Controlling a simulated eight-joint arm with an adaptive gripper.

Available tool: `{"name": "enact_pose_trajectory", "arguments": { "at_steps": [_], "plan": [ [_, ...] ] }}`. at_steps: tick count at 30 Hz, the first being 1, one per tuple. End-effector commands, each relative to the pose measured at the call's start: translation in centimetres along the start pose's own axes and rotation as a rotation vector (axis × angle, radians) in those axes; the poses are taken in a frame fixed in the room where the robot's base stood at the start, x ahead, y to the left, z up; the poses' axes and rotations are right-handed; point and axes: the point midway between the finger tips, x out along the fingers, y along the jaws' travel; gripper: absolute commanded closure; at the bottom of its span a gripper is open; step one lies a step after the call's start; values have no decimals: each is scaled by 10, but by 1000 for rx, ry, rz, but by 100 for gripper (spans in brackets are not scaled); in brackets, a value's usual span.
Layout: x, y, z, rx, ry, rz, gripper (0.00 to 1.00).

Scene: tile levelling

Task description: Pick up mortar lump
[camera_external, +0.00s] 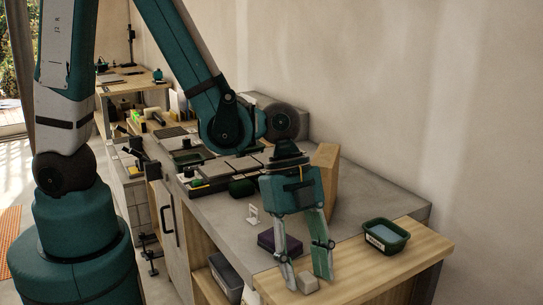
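A small pale grey block, which looks like the mortar lump (309,284), sits on the light wooden board at the front of the bench. My gripper (308,281) points down over the board with its two fingers spread. The fingertips are low, one on each side of the lump. I cannot tell whether either finger touches it. The lump appears to rest on the board.
A green tub (387,236) with pale blue contents stands to the right on the wooden board (410,262). A dark purple block (279,243) lies just left of the fingers. A tall tan wooden piece (325,172) stands behind my gripper. Grey tiles (242,164) lie further back.

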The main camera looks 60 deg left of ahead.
Motion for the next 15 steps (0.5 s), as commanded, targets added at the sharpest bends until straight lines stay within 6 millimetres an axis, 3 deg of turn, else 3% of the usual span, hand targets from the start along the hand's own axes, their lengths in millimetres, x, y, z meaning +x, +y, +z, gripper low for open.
{"name": "enact_pose_trajectory", "arguments": {
  "at_steps": [9,15],
  "plan": [
    [0,0,0,0,0,0,61],
    [0,0,0,0,0,0,86]
  ]
}}
